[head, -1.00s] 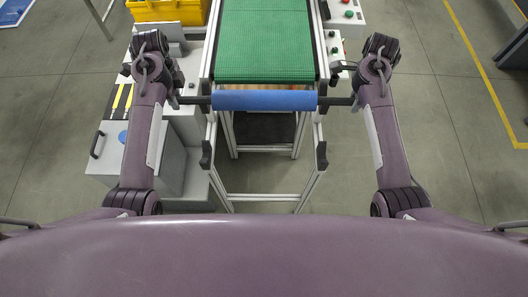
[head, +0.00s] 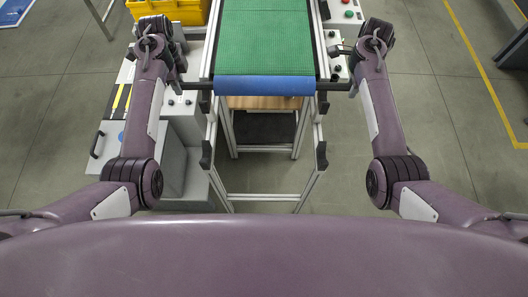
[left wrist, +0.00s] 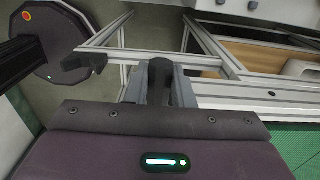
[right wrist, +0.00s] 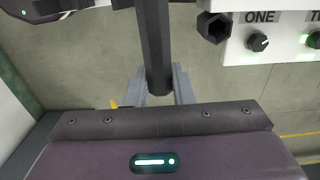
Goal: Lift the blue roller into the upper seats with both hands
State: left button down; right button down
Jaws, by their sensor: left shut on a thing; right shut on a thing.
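The blue roller (head: 264,86) lies level across the near end of the green conveyor belt (head: 265,45), with a dark shaft stub at each end. My left gripper (head: 180,87) is shut on the left stub; the dark shaft (left wrist: 160,78) shows between its fingers in the left wrist view. My right gripper (head: 350,87) is shut on the right stub; that shaft (right wrist: 153,50) shows between the fingers in the right wrist view. Black brackets on the frame show at left (head: 207,155) and right (head: 321,155), below the roller. Whether the stubs touch any upper seat cannot be told.
The pale metal conveyor frame (head: 265,197) extends toward me, open in the middle. A grey box with a handle (head: 110,148) stands at left, a yellow crate (head: 170,10) behind it. A control panel with knobs (head: 337,65) is at right, close to my right gripper.

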pick_arm(q)
jog(key=shift+a, duration=0.1)
